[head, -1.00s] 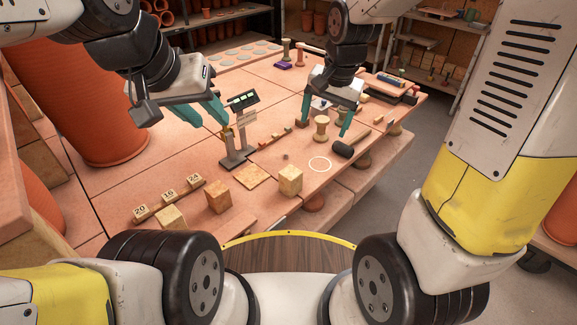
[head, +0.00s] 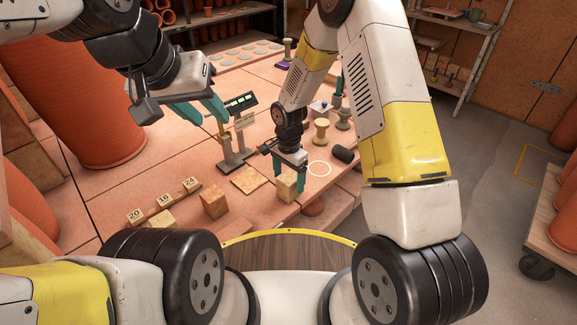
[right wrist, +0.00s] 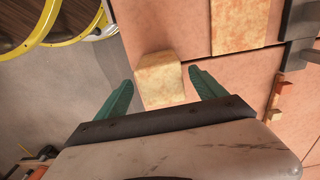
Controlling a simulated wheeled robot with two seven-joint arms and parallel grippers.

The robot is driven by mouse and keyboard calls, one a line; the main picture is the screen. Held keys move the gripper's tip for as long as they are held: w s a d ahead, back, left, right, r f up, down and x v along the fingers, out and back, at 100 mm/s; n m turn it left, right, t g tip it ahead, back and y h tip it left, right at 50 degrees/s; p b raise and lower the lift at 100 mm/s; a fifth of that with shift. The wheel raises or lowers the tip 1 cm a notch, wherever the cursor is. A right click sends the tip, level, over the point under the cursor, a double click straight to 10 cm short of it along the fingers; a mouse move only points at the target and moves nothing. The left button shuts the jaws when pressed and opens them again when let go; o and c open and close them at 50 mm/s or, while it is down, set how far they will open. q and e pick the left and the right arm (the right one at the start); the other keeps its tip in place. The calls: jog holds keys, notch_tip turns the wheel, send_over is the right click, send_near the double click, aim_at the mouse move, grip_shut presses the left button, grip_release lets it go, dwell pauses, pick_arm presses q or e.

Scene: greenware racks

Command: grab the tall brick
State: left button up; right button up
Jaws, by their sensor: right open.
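A pale yellowish brick (head: 287,188) stands upright near the front edge of the tiled table; it also shows in the right wrist view (right wrist: 161,84). It looks tall, with a reddish-brown brick (head: 213,203) and a tan brick (head: 162,219) to its left. My right gripper (head: 291,174) is open just above and around the pale brick. In the right wrist view its teal fingers (right wrist: 162,80) lie on either side of the brick, with gaps visible. My left gripper (head: 211,123) is open and empty, left of the scale.
A scale with a display (head: 240,101) stands behind the bricks. A flat tan tile (head: 250,180) lies beside the pale brick. A spool-shaped piece (head: 321,131) and a dark cylinder (head: 343,153) stand to the right.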

notch_tip(320, 180, down, 4)
jog(key=shift+a+r, duration=0.1)
jog(key=c, duration=1.7)
jog(key=shift+w, duration=0.1)
grip_shut()
jog(key=shift+r, duration=0.2)
